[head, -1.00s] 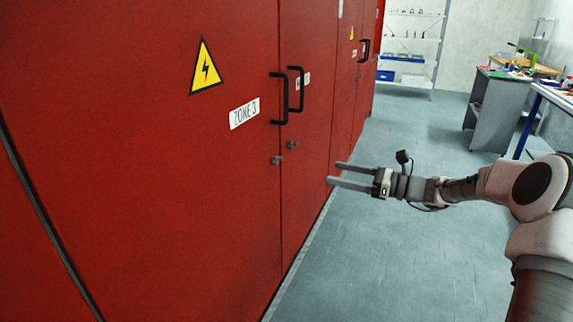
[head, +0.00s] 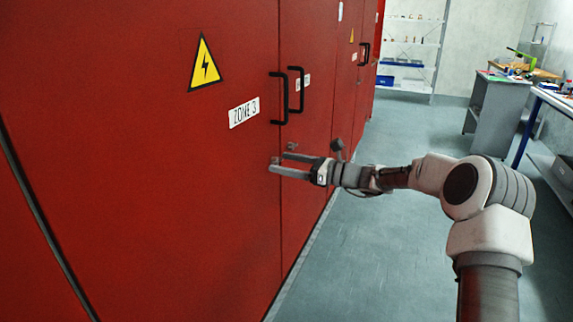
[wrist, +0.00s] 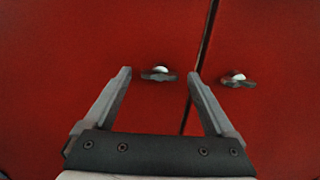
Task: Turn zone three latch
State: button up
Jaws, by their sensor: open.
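The zone 3 latch (wrist: 158,75) is a small metal turn handle on the red left-hand door. In the wrist view it lies roughly horizontal, between and just beyond my fingertips. My gripper (wrist: 159,73) is open and empty, with one finger on each side of the latch. In the head view, my gripper (head: 277,162) is at the door below the ZONE 3 label (head: 244,112). The latch there is mostly hidden by the fingers. I cannot tell whether the fingers touch it.
A second, similar latch (wrist: 238,80) sits on the neighbouring door, right of the door seam. Black bar handles (head: 279,98) stick out above the latches. A yellow warning sign (head: 205,63) is on the door. Clear floor (head: 400,150) lies to the right, with a grey workbench (head: 490,112) beyond.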

jog(key=shift+c, duration=0.2)
jog(key=c, duration=1.3)
jog(key=shift+c, duration=0.2)
jog(key=n+b, duration=0.3)
jog(key=shift+f+n, duration=0.2)
jog(key=shift+n, duration=0.1)
jog(key=n+b, duration=1.3)
jog(key=n, duration=0.1)
jog(key=shift+r+b, duration=0.15)
jog(key=shift+b, duration=0.2)
jog(key=shift+n, duration=0.3)
